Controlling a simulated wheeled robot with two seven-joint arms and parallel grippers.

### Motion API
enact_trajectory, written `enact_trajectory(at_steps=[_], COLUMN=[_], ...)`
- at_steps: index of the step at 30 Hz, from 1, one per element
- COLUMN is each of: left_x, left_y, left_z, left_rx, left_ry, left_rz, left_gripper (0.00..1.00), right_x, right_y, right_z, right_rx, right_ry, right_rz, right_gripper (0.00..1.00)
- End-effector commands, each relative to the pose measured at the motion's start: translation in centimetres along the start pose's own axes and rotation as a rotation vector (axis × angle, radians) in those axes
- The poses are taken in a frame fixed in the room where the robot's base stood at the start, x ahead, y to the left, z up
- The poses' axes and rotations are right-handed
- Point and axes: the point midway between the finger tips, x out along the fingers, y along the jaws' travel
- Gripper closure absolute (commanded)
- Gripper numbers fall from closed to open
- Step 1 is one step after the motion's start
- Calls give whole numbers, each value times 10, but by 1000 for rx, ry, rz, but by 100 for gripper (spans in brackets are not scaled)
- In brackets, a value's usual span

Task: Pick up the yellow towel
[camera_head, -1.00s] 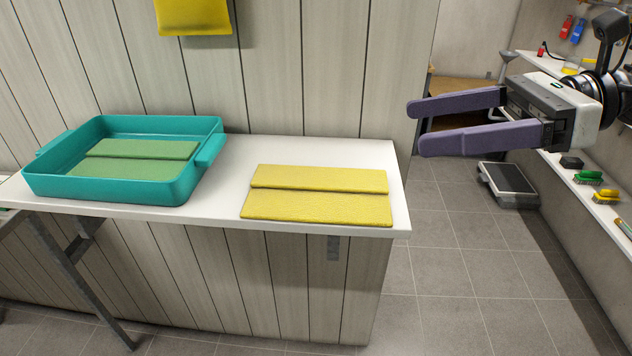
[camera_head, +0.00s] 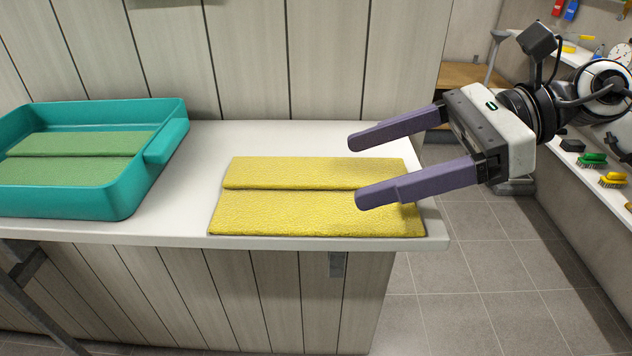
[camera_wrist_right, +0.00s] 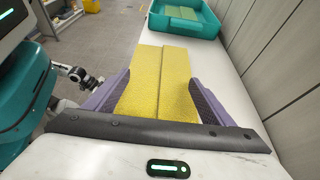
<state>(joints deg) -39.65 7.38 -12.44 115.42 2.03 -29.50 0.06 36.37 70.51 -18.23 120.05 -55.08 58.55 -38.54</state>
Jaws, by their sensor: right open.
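The yellow towel (camera_head: 300,210) lies folded and flat on the white shelf, close to its front edge. My right gripper (camera_head: 352,170) is open, its two purple fingers pointing left over the towel's right end in the head view. In the right wrist view the towel (camera_wrist_right: 160,85) shows between the spread fingers (camera_wrist_right: 158,95). The fingers look to be above the towel; I cannot tell whether they touch it. Nothing is held. My left gripper is not in view in the head view.
A teal tray (camera_head: 160,150) with a folded green towel (camera_head: 80,145) in it stands on the white shelf (camera_head: 185,190), left of the yellow towel. A panelled wall rises behind. A side shelf with brushes (camera_head: 592,160) is at the right.

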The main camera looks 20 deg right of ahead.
Motion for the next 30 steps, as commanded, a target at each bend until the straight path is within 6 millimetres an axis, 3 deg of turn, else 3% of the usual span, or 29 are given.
enact_trajectory(at_steps=[15,23,30], left_x=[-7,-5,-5], left_y=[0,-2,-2], left_z=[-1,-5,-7], left_rx=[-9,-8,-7], left_ry=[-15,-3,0], left_rz=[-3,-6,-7], left_gripper=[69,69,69], right_x=[57,60,60], right_y=[-1,-1,-1], right_z=[-5,-7,-7], right_rx=[-1,0,0], right_ry=[-1,0,0], right_rz=[1,-1,-1], right_gripper=[23,23,62])
